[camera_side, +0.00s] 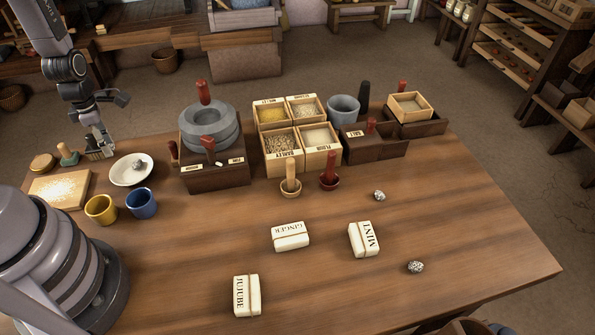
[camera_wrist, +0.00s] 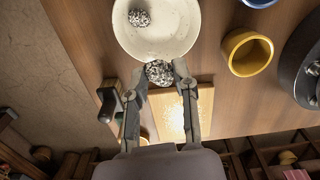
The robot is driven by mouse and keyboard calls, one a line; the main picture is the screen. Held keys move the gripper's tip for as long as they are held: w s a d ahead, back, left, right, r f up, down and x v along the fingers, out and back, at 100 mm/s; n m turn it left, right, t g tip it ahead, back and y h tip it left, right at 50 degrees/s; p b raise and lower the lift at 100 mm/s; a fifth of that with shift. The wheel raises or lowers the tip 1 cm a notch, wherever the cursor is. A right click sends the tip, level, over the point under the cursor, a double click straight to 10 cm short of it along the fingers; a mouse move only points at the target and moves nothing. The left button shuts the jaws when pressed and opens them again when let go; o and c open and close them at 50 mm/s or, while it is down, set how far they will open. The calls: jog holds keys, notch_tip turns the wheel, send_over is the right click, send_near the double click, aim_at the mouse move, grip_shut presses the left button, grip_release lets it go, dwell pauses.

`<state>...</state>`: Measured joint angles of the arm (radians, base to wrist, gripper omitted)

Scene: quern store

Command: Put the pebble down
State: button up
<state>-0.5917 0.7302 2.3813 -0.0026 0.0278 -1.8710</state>
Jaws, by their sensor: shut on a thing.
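My gripper (camera_side: 99,153) is at the left of the table in the side view, beside the white bowl (camera_side: 119,174). In the wrist view my gripper (camera_wrist: 159,72) is shut on a black-and-white speckled pebble (camera_wrist: 159,74). The held pebble overlaps the near rim of the bowl (camera_wrist: 184,40) in that view; its height above the rim cannot be told. I cannot make it out in the side view. A second speckled pebble (camera_wrist: 139,18) lies in the bowl. Two more speckled pebbles lie on the table at the right, one (camera_side: 379,195) farther and one (camera_side: 415,267) nearer.
A yellow cup (camera_side: 101,209) and a blue cup (camera_side: 141,203) stand in front of the bowl. A floury board (camera_side: 62,187) lies left of it. A stone quern (camera_side: 209,130) stands to its right. Packets, including ginger (camera_side: 290,237), lie on the otherwise open front table.

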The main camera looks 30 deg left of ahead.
aim_at(124, 176)
notch_tip(124, 176, down, 7)
jog(key=shift+f, duration=0.1)
jog(key=shift+f, duration=0.15)
dwell(0.3)
jog(key=shift+f, duration=0.25)
jog(key=o, duration=0.5)
jog(key=shift+r, duration=0.1)
